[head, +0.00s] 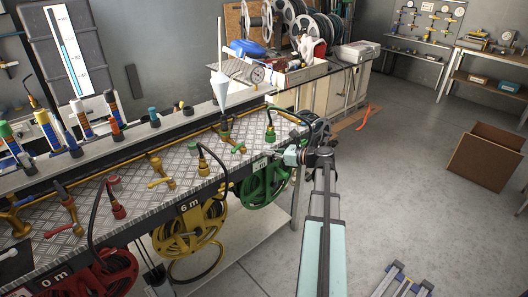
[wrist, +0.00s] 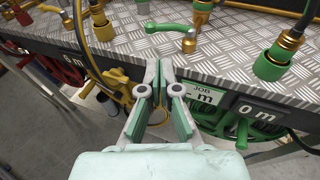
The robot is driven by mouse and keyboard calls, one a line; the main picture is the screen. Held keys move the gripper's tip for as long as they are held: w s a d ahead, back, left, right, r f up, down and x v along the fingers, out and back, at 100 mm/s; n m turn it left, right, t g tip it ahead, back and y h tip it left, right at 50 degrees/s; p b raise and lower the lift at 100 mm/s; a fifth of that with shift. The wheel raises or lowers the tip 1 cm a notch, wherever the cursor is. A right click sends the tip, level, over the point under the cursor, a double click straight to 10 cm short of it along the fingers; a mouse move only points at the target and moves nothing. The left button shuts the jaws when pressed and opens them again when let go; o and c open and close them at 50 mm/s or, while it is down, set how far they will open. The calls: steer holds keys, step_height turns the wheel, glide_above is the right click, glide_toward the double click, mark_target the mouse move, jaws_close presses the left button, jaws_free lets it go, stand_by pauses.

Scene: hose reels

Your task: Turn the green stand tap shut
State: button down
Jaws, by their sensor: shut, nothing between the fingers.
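The green stand tap (head: 238,148) stands on the checkered metal bench top, with a brass body and a green lever. In the wrist view its lever (wrist: 170,28) points left from the body, near the top of the picture. My gripper (wrist: 160,66) is shut and empty, in front of the bench edge and below the lever in that view. It is apart from the lever. In the head view my gripper (head: 291,157) is to the right of the tap, near the bench's right end.
A green hose fitting (wrist: 272,62) stands on the bench right of the tap. A yellow fitting with its hose (wrist: 100,26) is to the left. Green (head: 264,183) and yellow (head: 190,232) reels hang below the bench edge. The floor at right is mostly clear.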

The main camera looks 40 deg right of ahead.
mark_target(237, 149)
steer(key=p+x, duration=0.3)
steer(key=x, duration=0.9)
steer(key=shift+w+p, duration=0.15)
steer(key=shift+p, duration=0.2)
steer(key=shift+h, duration=0.3)
